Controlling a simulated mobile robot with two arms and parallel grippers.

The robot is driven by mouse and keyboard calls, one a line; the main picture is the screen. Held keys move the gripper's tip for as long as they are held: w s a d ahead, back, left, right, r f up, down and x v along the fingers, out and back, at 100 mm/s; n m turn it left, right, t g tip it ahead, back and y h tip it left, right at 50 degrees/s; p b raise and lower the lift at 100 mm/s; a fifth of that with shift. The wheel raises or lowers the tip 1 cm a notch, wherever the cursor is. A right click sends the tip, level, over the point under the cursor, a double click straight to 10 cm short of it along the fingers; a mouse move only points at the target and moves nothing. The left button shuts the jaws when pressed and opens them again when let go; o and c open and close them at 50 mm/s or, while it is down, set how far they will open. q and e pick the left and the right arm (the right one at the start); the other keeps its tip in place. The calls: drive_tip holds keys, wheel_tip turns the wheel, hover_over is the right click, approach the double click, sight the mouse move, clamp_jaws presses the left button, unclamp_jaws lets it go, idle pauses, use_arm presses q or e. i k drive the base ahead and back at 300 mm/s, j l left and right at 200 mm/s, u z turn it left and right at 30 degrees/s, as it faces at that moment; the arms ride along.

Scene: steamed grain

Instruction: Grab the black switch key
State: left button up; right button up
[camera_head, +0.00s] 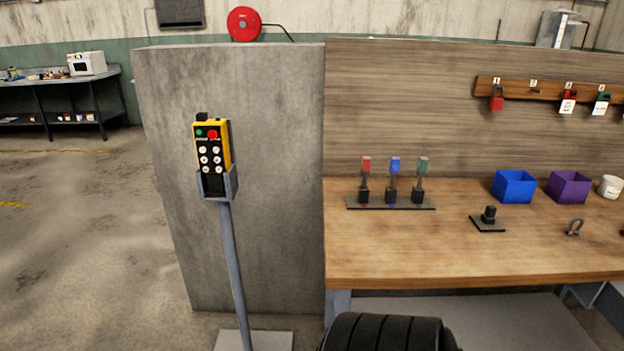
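A yellow control box (226,147) with a green button, a red button and several white buttons sits in a grey holder on a post at the left. A small black piece (201,117) stands up from its top left edge. A small black knob-like part (489,213) stands on a dark square plate (487,225) on the workbench. I cannot tell for certain which of these two black parts is the switch key. Neither of my grippers is in view.
The wooden workbench (400,250) also holds a rack with red, blue and green-handled levers (393,180), a blue bin (514,186), a purple bin (569,187), a white mug (610,187) and a shackle (575,227). Padlocks hang behind. A grey partition (270,200) stands behind the post; floor at left is open.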

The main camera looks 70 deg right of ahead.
sight(490, 212)
drive_tip(key=z, duration=0.45)
drive_tip(key=i+z, duration=0.1)
drive_tip(key=z, duration=0.4)
drive_tip(key=j+z, duration=0.1)
drive_tip(key=z, duration=0.8)
drive_tip(key=i+j+z, duration=0.1)
drive_tip(key=z, duration=0.35)
